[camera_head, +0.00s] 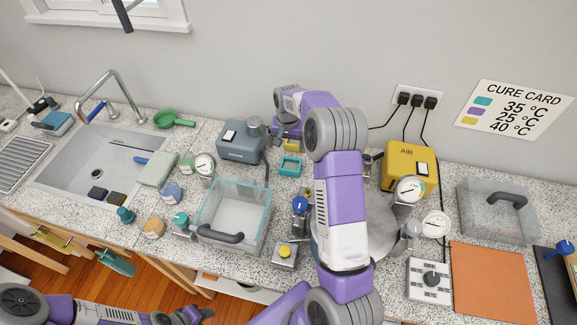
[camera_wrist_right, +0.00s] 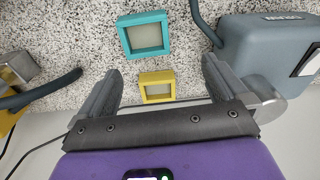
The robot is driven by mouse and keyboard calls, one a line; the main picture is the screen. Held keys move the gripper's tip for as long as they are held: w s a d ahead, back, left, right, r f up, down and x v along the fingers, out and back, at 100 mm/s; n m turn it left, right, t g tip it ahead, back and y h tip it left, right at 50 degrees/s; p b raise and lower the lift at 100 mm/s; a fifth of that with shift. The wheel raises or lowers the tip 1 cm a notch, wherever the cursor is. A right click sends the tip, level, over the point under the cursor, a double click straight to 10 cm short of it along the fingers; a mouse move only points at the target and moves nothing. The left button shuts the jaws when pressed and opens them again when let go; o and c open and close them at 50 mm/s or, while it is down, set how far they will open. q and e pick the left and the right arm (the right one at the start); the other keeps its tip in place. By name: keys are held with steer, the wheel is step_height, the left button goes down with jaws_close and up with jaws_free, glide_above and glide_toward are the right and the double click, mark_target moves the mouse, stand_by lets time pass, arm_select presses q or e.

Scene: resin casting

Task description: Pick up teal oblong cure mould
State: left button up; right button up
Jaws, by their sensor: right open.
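In the head view my right gripper (camera_head: 287,136) is partly hidden, behind the teal mould. My left gripper (camera_head: 187,316) is at the bottom edge, its jaws unclear.
The blue-grey machine (camera_head: 241,141) stands left of the moulds, with its hose near them. A clear open box (camera_head: 208,205) is in front left. The yellow AIR unit (camera_head: 408,166) is to the right. A sink (camera_head: 103,164) is far left.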

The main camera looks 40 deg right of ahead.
mark_target(291, 164)
steer(key=shift+m+g, duration=0.3)
steer(key=shift+g, duration=0.2)
steer(key=f, duration=0.3)
steer(key=s+f, duration=0.1)
steer(key=f, duration=0.2)
steer(key=s+f, duration=0.1)
steer(key=f, duration=0.2)
steer(key=shift+d+f, duration=0.25)
steer(key=shift+d, duration=0.05)
steer(key=shift+w+f, duration=0.1)
steer(key=shift+f, duration=0.35)
steer(key=c, duration=0.9)
